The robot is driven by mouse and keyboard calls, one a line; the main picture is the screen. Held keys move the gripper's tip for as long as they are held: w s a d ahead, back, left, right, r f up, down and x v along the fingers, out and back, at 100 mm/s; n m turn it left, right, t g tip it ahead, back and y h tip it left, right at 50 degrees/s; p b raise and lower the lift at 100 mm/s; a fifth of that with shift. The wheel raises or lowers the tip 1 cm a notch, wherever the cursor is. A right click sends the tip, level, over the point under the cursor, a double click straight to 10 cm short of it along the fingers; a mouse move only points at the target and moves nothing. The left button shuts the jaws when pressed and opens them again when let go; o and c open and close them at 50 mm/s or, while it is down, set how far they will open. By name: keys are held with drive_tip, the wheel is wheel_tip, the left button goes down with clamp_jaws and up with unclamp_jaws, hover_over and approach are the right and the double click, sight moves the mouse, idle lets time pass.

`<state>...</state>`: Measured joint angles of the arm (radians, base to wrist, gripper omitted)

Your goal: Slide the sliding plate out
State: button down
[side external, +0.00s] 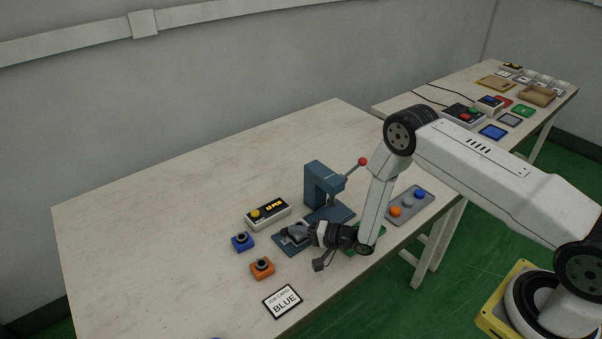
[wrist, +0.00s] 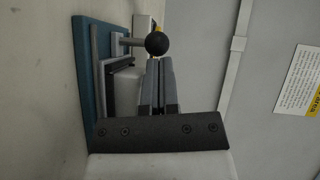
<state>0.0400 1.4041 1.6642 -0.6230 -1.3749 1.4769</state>
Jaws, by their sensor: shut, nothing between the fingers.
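The sliding plate's fixture is a flat blue-grey base (side external: 284,246) on the table, and it also shows in the wrist view (wrist: 84,75). In the wrist view, a grey rail and a pale plate (wrist: 125,85) lie on it. A black ball knob (wrist: 157,43) on a short grey post stands out from the fixture. My gripper (side external: 292,231) is low over the fixture. In the wrist view its fingers (wrist: 160,65) are shut together and empty, close beside the knob. I cannot tell whether they touch it. The gripper hides part of the fixture.
A blue press (side external: 318,184) with a red-knobbed lever stands just behind. A display box (side external: 268,214), a blue button (side external: 242,242) and an orange button (side external: 262,268) are to the left. A "BLUE" job card (side external: 283,301) lies in front. The table's left side is clear.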

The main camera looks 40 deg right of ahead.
drive_tip(key=shift+s+a, duration=0.1)
drive_tip(key=shift+s, duration=0.05)
drive_tip(key=shift+v, duration=4.95)
drive_tip(key=shift+r, duration=0.1)
drive_tip(key=shift+w+d+r+n+h, duration=0.2)
drive_tip(key=shift+w+r+n+h, duration=0.1)
drive_tip(key=shift+w, duration=0.2)
drive_tip(key=d+r+n+g+h, duration=0.4)
drive_tip(key=r+n+h, duration=0.15)
drive_tip(key=r, duration=0.35)
drive_tip(key=s+r+n+g+h, duration=0.1)
drive_tip(key=s+r+n+g, duration=0.1)
drive_tip(key=s+r, duration=0.3)
drive_tip(key=s+a+r+n+g+h, duration=0.1)
drive_tip(key=s+r+g, duration=0.4)
drive_tip(key=s, duration=0.6)
drive_tip(key=shift+a+n+h, duration=0.3)
drive_tip(key=shift+n+h, duration=0.05)
drive_tip(key=shift+h, duration=0.1)
